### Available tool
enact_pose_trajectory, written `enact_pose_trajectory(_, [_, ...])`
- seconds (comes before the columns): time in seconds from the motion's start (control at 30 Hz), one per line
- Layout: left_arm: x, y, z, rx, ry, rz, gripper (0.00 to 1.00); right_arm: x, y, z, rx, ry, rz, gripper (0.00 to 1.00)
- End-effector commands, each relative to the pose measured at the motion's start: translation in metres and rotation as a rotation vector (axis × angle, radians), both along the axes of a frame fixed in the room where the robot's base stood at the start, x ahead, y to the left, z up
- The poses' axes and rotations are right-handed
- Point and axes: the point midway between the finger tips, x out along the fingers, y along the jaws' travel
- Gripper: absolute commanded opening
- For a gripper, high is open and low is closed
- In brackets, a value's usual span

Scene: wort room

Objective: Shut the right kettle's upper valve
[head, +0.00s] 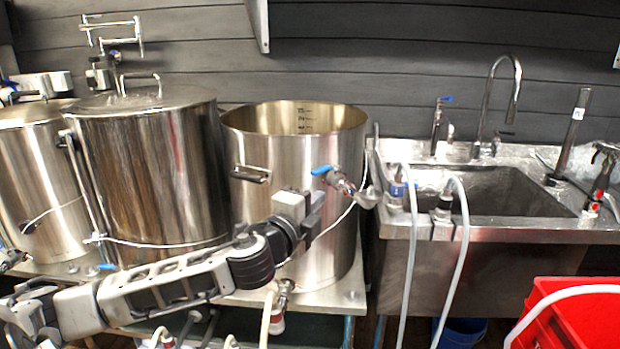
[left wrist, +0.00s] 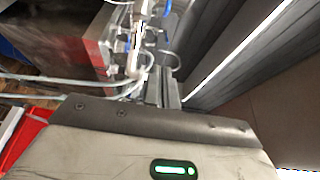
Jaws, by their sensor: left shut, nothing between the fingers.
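The right kettle (head: 300,150) is a large open steel pot with volume marks inside its rim. Its upper valve (head: 342,184) sticks out from the upper right of its front wall. The valve's blue handle (head: 321,170) lies to the left of the valve body, roughly level. My left gripper (head: 314,207) is in front of the kettle wall, just below and left of the valve. It is shut and empty; whether it touches the handle cannot be told. My right gripper is not in view.
A lidded steel kettle (head: 145,165) stands to the left. A lower valve (head: 282,290) with a hose sits at the right kettle's base. A steel sink (head: 480,228) with hoses (head: 462,240) is to the right, and a red crate (head: 575,315) at lower right.

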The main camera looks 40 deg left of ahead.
Motion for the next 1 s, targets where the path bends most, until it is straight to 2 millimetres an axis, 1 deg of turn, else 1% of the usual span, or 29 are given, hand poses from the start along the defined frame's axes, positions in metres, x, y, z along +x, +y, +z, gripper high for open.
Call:
enact_pose_trajectory(0.17, [0.019,0.005,0.003,0.000,-0.003,0.006,0.00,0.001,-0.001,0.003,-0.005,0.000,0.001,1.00])
enact_pose_trajectory(0.4, [0.070,0.012,0.003,0.001,-0.002,0.006,0.00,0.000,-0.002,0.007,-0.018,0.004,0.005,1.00])
enact_pose_trajectory(0.57, [0.101,0.015,0.002,0.002,-0.001,0.003,0.00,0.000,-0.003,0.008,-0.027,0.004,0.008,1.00])
enact_pose_trajectory(0.6, [0.099,0.027,0.000,0.007,0.004,0.007,0.00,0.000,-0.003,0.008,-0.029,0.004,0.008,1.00])
enact_pose_trajectory(0.7, [0.099,0.040,0.000,0.007,0.004,0.005,0.00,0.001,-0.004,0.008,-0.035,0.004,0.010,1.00])
enact_pose_trajectory(0.83, [0.100,0.051,-0.001,0.006,0.004,0.002,0.00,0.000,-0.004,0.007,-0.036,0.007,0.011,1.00])
enact_pose_trajectory(1.0, [0.101,0.055,-0.001,0.005,0.003,0.002,0.00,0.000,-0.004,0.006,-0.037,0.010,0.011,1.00])
